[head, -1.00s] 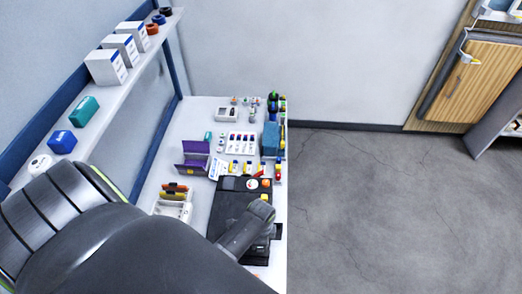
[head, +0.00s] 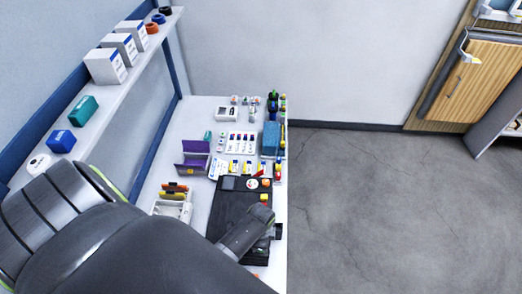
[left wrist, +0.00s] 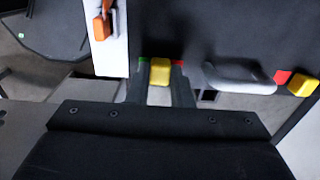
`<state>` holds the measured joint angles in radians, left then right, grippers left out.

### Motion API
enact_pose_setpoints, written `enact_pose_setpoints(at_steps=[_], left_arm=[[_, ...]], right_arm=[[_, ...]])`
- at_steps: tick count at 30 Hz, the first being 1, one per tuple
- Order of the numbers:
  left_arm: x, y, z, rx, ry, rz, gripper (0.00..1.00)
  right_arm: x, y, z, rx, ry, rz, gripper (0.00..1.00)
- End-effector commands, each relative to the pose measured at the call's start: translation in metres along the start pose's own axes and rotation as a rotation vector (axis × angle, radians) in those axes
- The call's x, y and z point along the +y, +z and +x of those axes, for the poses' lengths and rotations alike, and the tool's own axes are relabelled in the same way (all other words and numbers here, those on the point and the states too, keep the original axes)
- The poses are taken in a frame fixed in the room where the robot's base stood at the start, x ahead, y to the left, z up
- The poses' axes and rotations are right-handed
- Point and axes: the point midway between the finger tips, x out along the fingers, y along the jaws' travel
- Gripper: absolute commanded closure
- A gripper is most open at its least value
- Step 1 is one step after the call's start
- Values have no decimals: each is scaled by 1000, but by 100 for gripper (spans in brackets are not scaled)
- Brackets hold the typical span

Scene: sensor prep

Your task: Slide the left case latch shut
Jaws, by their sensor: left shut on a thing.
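The dark case (head: 229,207) lies on the table, and its front side shows in the left wrist view (left wrist: 220,28). In that view, my left gripper (left wrist: 160,86) is shut on a yellow latch (left wrist: 160,70) on the case's edge. A green mark (left wrist: 142,61) shows left of this latch and a red mark (left wrist: 178,62) right of it. A second yellow latch (left wrist: 302,85) sits at the far right, with a red mark to its left. In the head view my left gripper (head: 264,216) covers the held latch. My right gripper is not in view.
An orange-handled item (left wrist: 102,30) lies on the white table beside the case. A purple holder (head: 193,160), a white tray (head: 172,207) and a blue box (head: 271,138) stand around the case. Open floor lies right.

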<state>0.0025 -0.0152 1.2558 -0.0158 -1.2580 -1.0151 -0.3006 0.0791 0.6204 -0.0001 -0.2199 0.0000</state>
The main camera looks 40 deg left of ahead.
Motion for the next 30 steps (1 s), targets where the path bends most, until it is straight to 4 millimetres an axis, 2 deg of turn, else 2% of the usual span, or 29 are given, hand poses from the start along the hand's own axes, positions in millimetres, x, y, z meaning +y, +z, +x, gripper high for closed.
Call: enact_pose_setpoints(at_steps=[6, 13, 20, 21, 24, 26, 30], left_arm=[[-2, 0, -1, -1, -1, 0, 100], [-17, 0, -1, -2, -2, 1, 100], [-18, 0, -1, 0, -6, 1, 100], [-18, 0, -1, -1, -7, 1, 77], [-18, 0, -1, -1, -6, 1, 64], [-18, 0, -1, 0, -5, 1, 58], [-17, 0, 0, 0, -4, 1, 58]], right_arm=[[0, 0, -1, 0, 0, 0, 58], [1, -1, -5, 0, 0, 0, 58], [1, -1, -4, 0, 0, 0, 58], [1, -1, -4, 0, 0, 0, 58], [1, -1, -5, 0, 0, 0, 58], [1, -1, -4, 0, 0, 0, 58], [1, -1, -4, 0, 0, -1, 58]])
